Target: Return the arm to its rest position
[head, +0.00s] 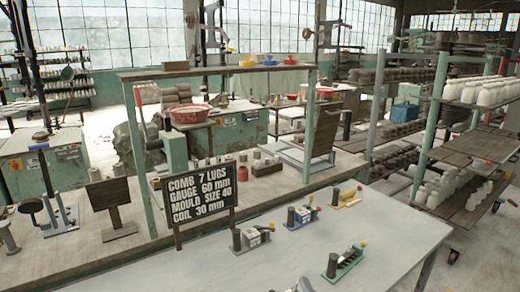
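Neither of my grippers and neither of my arms shows in the head view. A pale grey table (378,229) fills the lower part of the view. On it stand several small clamp-like devices with coloured knobs: a grey one (250,237), a blue one (302,215), a yellow one (346,198) and a green one (344,261).
Behind the table runs a long bench (95,262) with a green frame, a dark board on a stand (110,204) and small blocks. A rack of white jars (480,93) stands at right. The table's right front portion is bare.

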